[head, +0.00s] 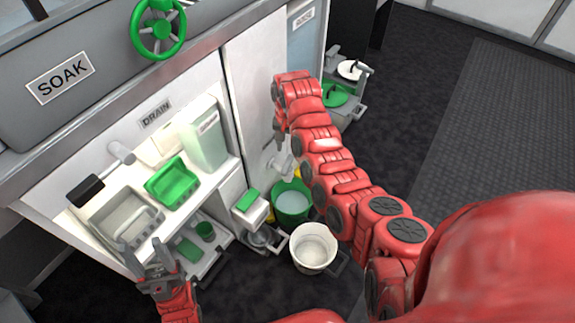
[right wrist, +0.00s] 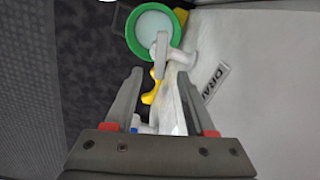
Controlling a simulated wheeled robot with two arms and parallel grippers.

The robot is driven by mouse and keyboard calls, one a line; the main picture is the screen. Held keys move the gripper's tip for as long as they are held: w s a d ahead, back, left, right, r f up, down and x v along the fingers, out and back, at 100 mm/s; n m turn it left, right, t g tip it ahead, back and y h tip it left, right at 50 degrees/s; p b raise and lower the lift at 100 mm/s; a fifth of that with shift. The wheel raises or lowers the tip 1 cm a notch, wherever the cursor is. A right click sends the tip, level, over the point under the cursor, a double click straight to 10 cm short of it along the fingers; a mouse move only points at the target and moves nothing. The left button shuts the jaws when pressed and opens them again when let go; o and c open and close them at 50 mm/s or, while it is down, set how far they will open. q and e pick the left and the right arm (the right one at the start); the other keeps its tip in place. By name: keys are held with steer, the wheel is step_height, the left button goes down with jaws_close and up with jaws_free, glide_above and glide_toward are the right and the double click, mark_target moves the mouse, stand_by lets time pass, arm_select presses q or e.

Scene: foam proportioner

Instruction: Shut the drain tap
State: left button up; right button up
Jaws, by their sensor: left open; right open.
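The drain tap (right wrist: 172,52) is a white and grey spout with a grey bar, on the pale panel beside a label (right wrist: 213,82) that begins "DRA". In the head view the tap (head: 283,166) is small and partly behind my right arm. A green bucket (right wrist: 133,41) with pale liquid stands under it; it also shows in the head view (head: 291,213). My right gripper (right wrist: 163,88) is open and empty, pointing down above the tap. A white part shows between its fingers; contact cannot be told. My left gripper (head: 150,251) is open and empty.
A white bucket (head: 314,248) stands on the floor in front of the green one. A yellow piece (right wrist: 152,90) shows below the tap in the wrist view. A green tray (head: 172,184) and a pale jug (head: 203,135) sit on the lit shelf. Dark floor is clear at right.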

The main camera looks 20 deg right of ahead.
mark_target(288, 164)
step_height(288, 164, down, 8)
steer(key=shift+r+b, duration=0.2)
steer(key=shift+b, duration=0.85)
jaws_close()
